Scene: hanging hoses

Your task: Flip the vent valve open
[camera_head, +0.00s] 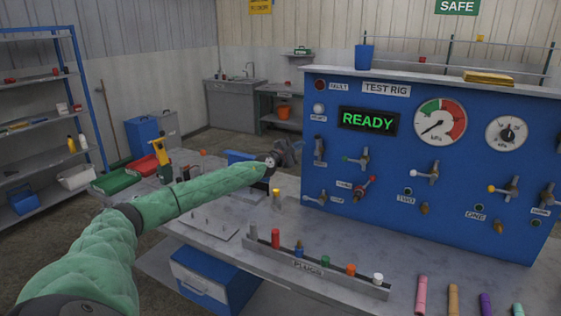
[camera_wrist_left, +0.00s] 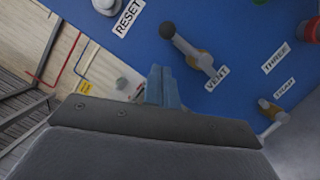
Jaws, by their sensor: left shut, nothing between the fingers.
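The vent valve (camera_wrist_left: 201,60) is on the blue panel, beside a label reading VENT. Its lever has a dark round knob at the end and a brass-coloured hub. In the head view the vent valve (camera_head: 320,150) is near the panel's left edge, its dark lever upright. My left gripper (camera_head: 295,150) is just left of the panel edge, partly hidden by its own wrist. In the left wrist view its fingers (camera_wrist_left: 163,86) are together and empty, apart from the lever and to its left. My right gripper is not in view.
A RESET button (camera_wrist_left: 104,5) is near the vent valve. A valve with a red-tipped handle (camera_head: 365,188) is lower right of it on the panel. The bench holds a plug rack (camera_head: 315,267) with several coloured plugs. A green READY display (camera_head: 368,119) is lit.

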